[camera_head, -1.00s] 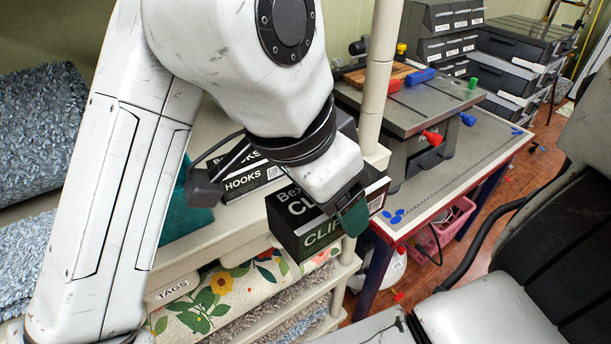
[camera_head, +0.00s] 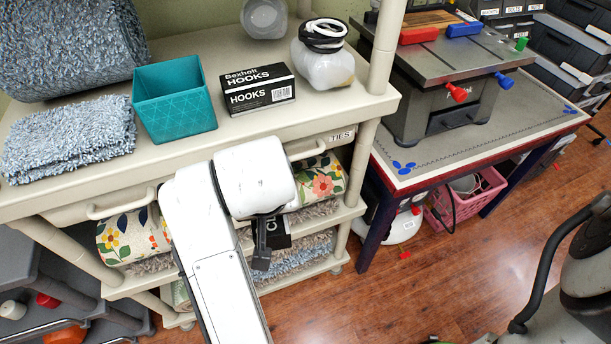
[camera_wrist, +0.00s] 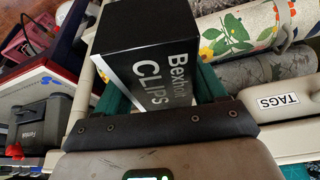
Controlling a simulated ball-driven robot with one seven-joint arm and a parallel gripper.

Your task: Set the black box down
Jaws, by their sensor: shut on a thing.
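The black box (camera_wrist: 150,45) with white "Bexholt CLIPS" lettering is held in my gripper (camera_wrist: 160,98), between its green-padded fingers, in the wrist view. In the head view the box (camera_head: 279,232) shows only in part behind my gripper (camera_head: 264,240). It hangs in front of the shelf unit, lower in the picture than the top board. A second black box, lettered "HOOKS" (camera_head: 258,95), stands on the top board (camera_head: 225,133). I cannot tell whether the held box touches the shelf.
On the top board are a teal bin (camera_head: 174,100), a folded blue-grey rug (camera_head: 70,138) and a white jar (camera_head: 323,65). Floral rolls (camera_head: 128,236) lie below. A workbench (camera_head: 440,150) stands at right. Bare board shows around the HOOKS box.

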